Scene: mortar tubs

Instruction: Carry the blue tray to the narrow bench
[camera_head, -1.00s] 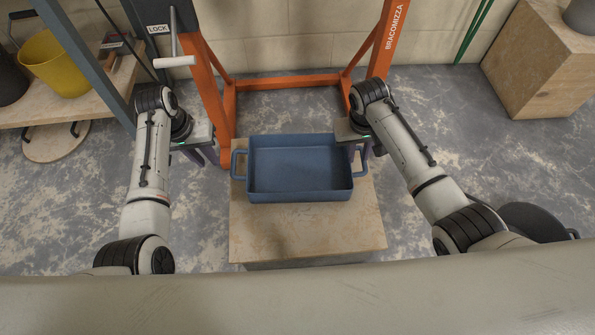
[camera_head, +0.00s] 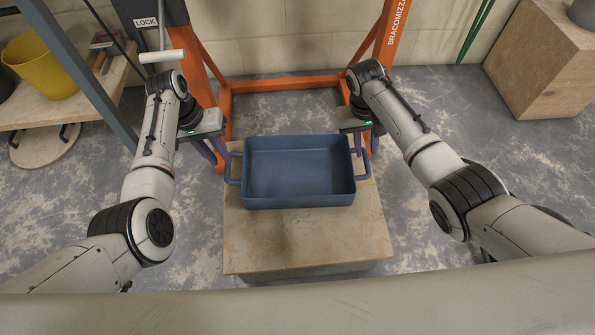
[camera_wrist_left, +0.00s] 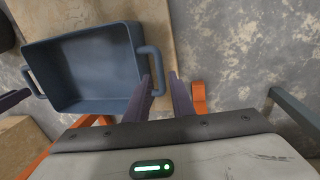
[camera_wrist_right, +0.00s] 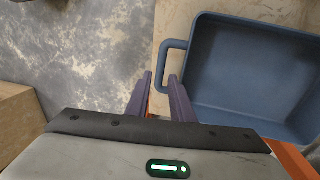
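The blue tray (camera_head: 300,172) is empty and sits upright on a wooden-topped stand (camera_head: 305,240), with a loop handle on each side. My left gripper (camera_head: 216,160) is at the tray's left handle. In the left wrist view its fingers (camera_wrist_left: 160,78) are apart, with the handle (camera_wrist_left: 158,60) by one fingertip. My right gripper (camera_head: 367,152) is at the right handle. In the right wrist view its fingers (camera_wrist_right: 160,76) are apart, and the handle bar (camera_wrist_right: 162,60) appears between the tips. I cannot tell which surface is the narrow bench.
An orange steel frame (camera_head: 290,84) stands behind the tray. A wooden shelf (camera_head: 70,107) with a yellow bucket (camera_head: 40,65) is at the left. A large wooden block (camera_head: 545,75) stands at the back right. The patchy grey floor (camera_head: 450,110) right of the frame is clear.

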